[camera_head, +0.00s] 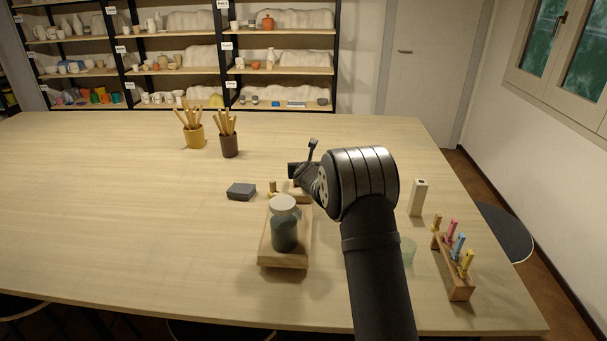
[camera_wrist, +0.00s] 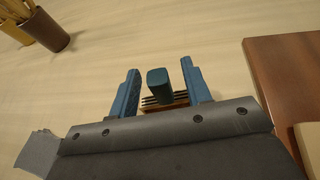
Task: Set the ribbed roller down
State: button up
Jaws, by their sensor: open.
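My gripper (camera_head: 302,160) is at mid-table, beyond the jar on its wooden stand. In the wrist view the two blue fingers of my gripper (camera_wrist: 161,90) are open. Between them is a small piece with a teal end and a wooden part with dark ribs, which looks like the ribbed roller (camera_wrist: 158,80). A narrow gap shows on each side of it, so the fingers appear apart from it. Its lower part is hidden behind my gripper body. I cannot make out the roller clearly in the head view.
A jar (camera_head: 284,228) stands on a wooden stand (camera_head: 283,262). A grey block (camera_head: 241,191) and a small tan piece (camera_head: 272,187) are left of my gripper. Tool pots (camera_head: 195,136) stand behind. A pale block (camera_head: 418,197) and tool rack (camera_head: 458,280) are right. The left table is clear.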

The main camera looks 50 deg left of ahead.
grip_shut()
jog(key=shift+r, duration=0.3)
